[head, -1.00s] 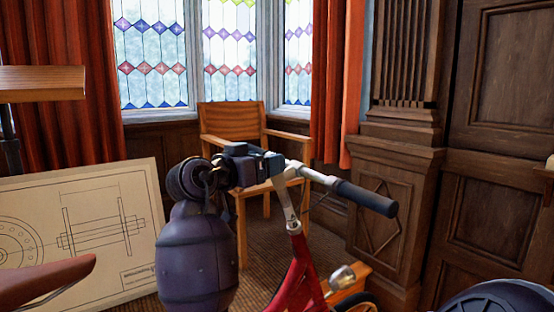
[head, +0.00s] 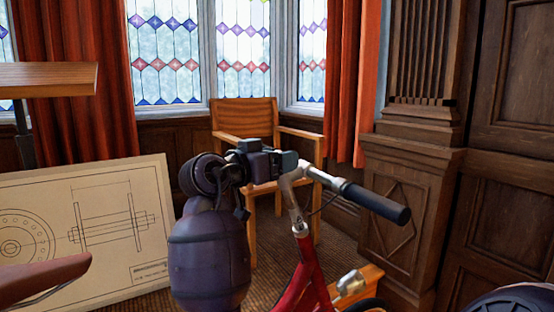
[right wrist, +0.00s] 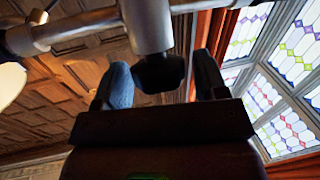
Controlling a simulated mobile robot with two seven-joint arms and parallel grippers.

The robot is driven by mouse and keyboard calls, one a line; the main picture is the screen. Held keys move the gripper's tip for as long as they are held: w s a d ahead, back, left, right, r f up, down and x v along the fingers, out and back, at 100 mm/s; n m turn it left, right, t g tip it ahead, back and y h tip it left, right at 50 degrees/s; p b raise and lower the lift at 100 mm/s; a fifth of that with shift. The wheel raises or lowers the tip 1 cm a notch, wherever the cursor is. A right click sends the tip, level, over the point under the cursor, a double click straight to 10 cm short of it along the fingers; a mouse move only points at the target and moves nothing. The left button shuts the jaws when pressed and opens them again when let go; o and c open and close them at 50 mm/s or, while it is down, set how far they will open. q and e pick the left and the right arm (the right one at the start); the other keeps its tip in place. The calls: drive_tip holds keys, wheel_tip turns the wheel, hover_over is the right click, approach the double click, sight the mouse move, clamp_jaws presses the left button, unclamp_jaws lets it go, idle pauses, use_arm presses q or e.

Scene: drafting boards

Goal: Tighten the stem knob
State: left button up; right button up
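A red bicycle (head: 308,270) stands at the centre of the head view, with a silver stem (head: 297,200) and a handlebar ending in a dark grip (head: 375,201). My right gripper (head: 284,161) is at the top of the stem, reaching in from its left side. In the right wrist view a dark, faceted stem knob (right wrist: 160,72) sits at the end of the silver stem (right wrist: 149,22). My right gripper (right wrist: 163,82) is open, with one finger on each side of the knob and small gaps showing. The knob is hidden in the head view. My left gripper is out of view.
A wooden chair (head: 243,120) stands behind the bicycle near the windows. A drafting board with a drawing (head: 100,222) leans at left, below a wooden top (head: 45,78). A brown saddle (head: 42,279) is at lower left. A panelled wood pillar (head: 405,215) stands at right.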

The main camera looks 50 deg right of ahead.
drive_tip(key=c, duration=0.7)
drive_tip(key=shift+w+f+m+g+b, duration=0.1)
drive_tip(key=shift+f+m+g+b, duration=0.1)
drive_tip(key=shift+m+g+b, duration=0.5)
drive_tip(key=shift+c, duration=0.3)
drive_tip(key=shift+m+g, duration=0.3)
drive_tip(key=shift+g, duration=0.1)
drive_tip(key=shift+r, duration=0.2)
drive_tip(key=o, duration=0.9)
drive_tip(key=shift+o, duration=0.2)
